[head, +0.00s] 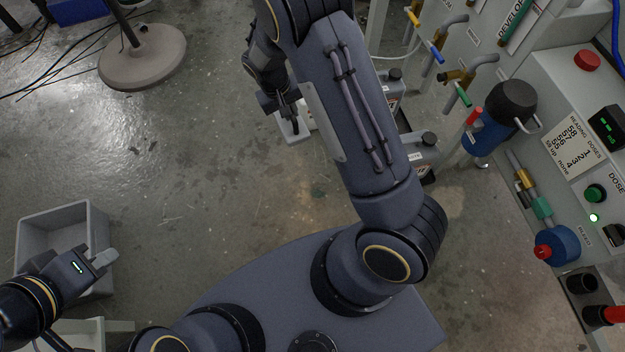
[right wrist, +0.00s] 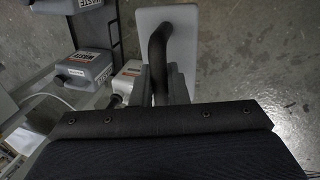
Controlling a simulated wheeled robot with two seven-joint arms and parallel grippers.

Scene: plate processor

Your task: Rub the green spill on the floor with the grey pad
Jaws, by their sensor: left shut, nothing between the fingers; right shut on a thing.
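The grey pad (right wrist: 182,28) is a flat light-grey plate with a curved black handle (right wrist: 158,50). My right gripper (right wrist: 165,85) is shut on that handle. In the head view the pad (head: 292,130) shows partly below my right gripper (head: 288,112), beside my raised forearm; I cannot tell whether it touches the floor. A faint dark-green patch, the spill (head: 318,190), lies on the concrete left of my right arm, nearer to me than the pad. My arm may hide part of it. My left gripper (head: 104,258) is shut and empty at the lower left.
A grey bin (head: 88,222) stands below my left gripper. Grey jugs (head: 424,152) stand right of my right forearm, near the machine (head: 540,85) with taps. A round stand base (head: 140,55) and black cables are at the upper left. The floor between is open.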

